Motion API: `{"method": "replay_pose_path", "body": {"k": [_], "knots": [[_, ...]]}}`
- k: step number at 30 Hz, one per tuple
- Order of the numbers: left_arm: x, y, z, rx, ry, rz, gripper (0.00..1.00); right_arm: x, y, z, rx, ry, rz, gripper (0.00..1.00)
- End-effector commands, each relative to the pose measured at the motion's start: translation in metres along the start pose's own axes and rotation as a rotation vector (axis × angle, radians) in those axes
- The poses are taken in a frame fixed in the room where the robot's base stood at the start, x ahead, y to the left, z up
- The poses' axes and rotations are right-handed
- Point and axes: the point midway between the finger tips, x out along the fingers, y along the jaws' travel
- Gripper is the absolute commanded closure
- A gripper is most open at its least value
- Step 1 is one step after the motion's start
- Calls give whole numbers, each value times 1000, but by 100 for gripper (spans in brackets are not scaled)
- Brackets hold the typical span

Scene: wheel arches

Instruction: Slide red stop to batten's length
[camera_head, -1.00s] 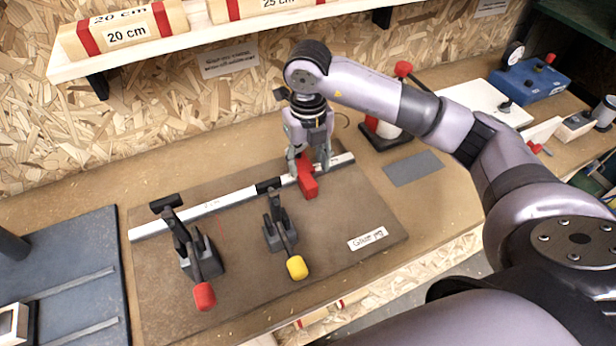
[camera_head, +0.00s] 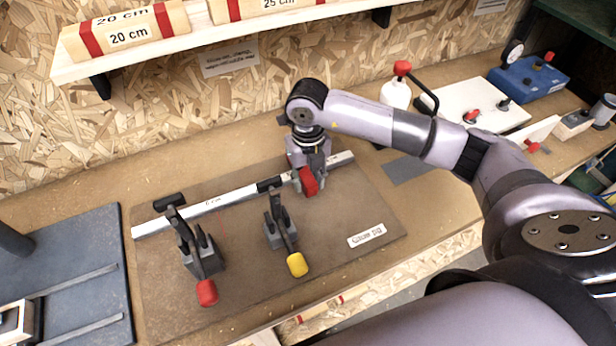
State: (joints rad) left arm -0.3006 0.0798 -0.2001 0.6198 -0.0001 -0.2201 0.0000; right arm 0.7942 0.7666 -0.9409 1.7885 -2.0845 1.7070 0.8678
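The red stop (camera_head: 309,184) sits on the pale rail (camera_head: 228,196), toward its right end. My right gripper (camera_head: 309,182) comes down over the stop, with one finger on each side, close against it; it looks shut on the stop, though part of the contact is hidden. Battens with red bands lie on the shelf, one labelled 20 cm (camera_head: 125,34) and one labelled 25 cm (camera_head: 262,8). My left gripper is out of view.
A toggle clamp with a red handle (camera_head: 206,291) and one with a yellow handle (camera_head: 297,264) stand on the brown board (camera_head: 340,220) in front of the rail. A white bottle (camera_head: 396,94) and a blue box (camera_head: 530,80) stand behind right. A dark plate (camera_head: 65,255) lies left.

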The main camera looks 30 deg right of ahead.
Motion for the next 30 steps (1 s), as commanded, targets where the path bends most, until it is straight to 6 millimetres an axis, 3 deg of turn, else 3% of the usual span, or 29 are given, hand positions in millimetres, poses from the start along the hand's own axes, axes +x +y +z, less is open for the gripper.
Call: {"method": "replay_pose_path", "body": {"k": [13,26,30], "knots": [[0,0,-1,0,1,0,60,0,0,0,0,0,0,100],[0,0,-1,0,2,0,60,0,0,0,1,-1,0,100],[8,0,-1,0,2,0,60,3,-16,1,6,-1,-4,100]]}}
